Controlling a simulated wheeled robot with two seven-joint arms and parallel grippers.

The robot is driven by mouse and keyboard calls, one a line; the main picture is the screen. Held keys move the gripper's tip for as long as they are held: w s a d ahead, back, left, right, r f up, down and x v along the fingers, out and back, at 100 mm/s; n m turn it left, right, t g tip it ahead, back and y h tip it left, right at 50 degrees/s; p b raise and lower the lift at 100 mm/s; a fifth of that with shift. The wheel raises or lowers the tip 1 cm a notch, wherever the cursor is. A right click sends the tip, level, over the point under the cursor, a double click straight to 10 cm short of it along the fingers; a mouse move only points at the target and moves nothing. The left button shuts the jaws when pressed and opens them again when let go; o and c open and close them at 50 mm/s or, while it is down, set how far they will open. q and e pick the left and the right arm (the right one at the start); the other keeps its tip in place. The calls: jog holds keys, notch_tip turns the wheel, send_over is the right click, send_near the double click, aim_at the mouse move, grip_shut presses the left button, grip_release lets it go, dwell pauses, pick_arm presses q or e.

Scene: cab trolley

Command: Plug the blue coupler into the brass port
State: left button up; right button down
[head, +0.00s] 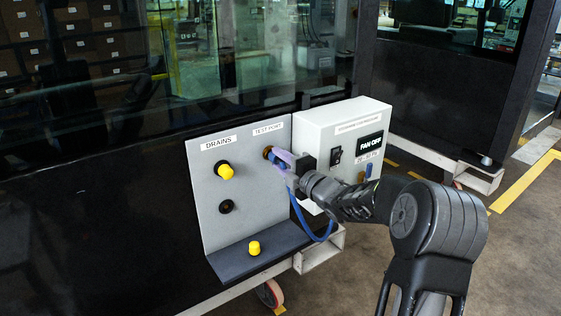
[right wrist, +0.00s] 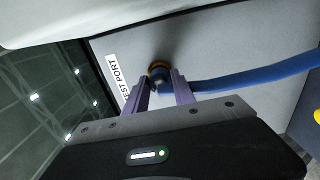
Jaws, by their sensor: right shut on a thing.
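The brass port (head: 267,152) is on the grey panel under the "TEST PORT" label, and its brass ring (right wrist: 158,66) also shows in the right wrist view. My right gripper (head: 284,161) is at the port, its purple fingers (right wrist: 160,88) shut on the blue coupler (right wrist: 159,83). The coupler's front end lines up with the brass ring and meets or nearly meets it; I cannot tell how deep it sits. The fingers hide much of the coupler in the head view. A blue hose (head: 301,218) hangs from it in a loop. My left gripper is not in view.
A yellow cap (head: 226,172) sits under the "DRAINS" label, above a black fitting (head: 226,206). Another yellow cap (head: 254,248) stands on the dark shelf (head: 262,257). A white control box (head: 324,122) with a switch and "FAN OFF" display stands close right of the gripper.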

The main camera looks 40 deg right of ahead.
jog(key=shift+w, duration=0.4)
jog(key=c, duration=1)
grip_release()
jog(key=shift+o, duration=0.2)
jog(key=shift+s+d, duration=0.1)
